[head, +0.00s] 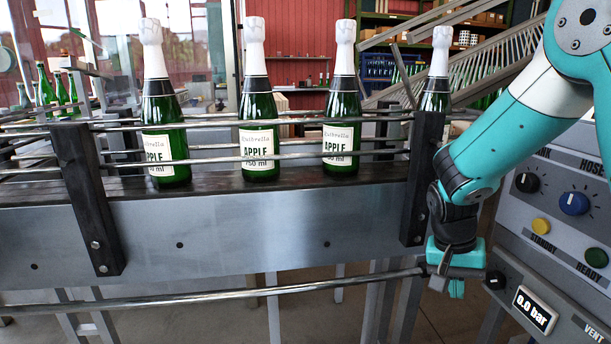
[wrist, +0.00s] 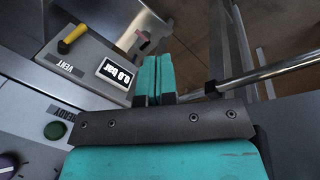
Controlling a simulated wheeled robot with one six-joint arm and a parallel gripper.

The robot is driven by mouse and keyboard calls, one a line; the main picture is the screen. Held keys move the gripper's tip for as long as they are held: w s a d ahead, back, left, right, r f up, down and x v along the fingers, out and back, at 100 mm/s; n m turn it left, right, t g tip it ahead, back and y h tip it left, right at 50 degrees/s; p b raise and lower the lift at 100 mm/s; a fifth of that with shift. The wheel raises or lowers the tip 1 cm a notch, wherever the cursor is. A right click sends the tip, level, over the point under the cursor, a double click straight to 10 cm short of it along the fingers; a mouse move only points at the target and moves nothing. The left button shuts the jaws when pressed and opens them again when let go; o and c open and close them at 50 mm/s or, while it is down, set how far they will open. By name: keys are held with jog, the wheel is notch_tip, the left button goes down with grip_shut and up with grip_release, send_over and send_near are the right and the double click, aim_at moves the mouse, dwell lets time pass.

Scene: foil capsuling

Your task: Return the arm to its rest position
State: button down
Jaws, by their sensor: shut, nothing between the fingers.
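My arm (head: 510,125), white and teal, comes in from the right in the head view and bends down in front of the conveyor's right end. My gripper (head: 456,288) hangs low beside the control panel, near the end of the front rail. In the wrist view my gripper's teal fingers (wrist: 152,75) lie together, with nothing between them. They point down past the panel toward the floor. The gripper looks close to the rail; I cannot tell whether they touch.
Several green foil-topped bottles (head: 259,120) stand upright on the conveyor (head: 220,225) behind guide rails. The control panel (head: 545,225) at right has knobs, buttons and a display (head: 534,310) reading 0.0 bar. A yellow-handled vent lever (wrist: 72,39) and a metal rail (wrist: 270,72) flank the gripper.

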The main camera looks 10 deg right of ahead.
jog(key=s+a+r+n+y, duration=0.2)
jog(key=s+a+r+n, duration=0.25)
jog(key=s+a, duration=0.2)
jog(key=s+a+r+n+t+y, duration=0.1)
jog(key=s+a+r+n+y, duration=0.1)
jog(key=s+a+r+n, duration=0.35)
jog(key=s+a+r+n+y, duration=0.25)
jog(key=s+a+n, duration=0.3)
jog(key=a, duration=0.45)
notch_tip(320, 180, up, 17)
jog(key=p, duration=1.6)
jog(key=shift+d+p, duration=0.15)
jog(key=shift+p, duration=0.2)
jog(key=shift+f+m, duration=0.1)
jog(key=shift+m, duration=0.15)
jog(key=shift+d, duration=0.1)
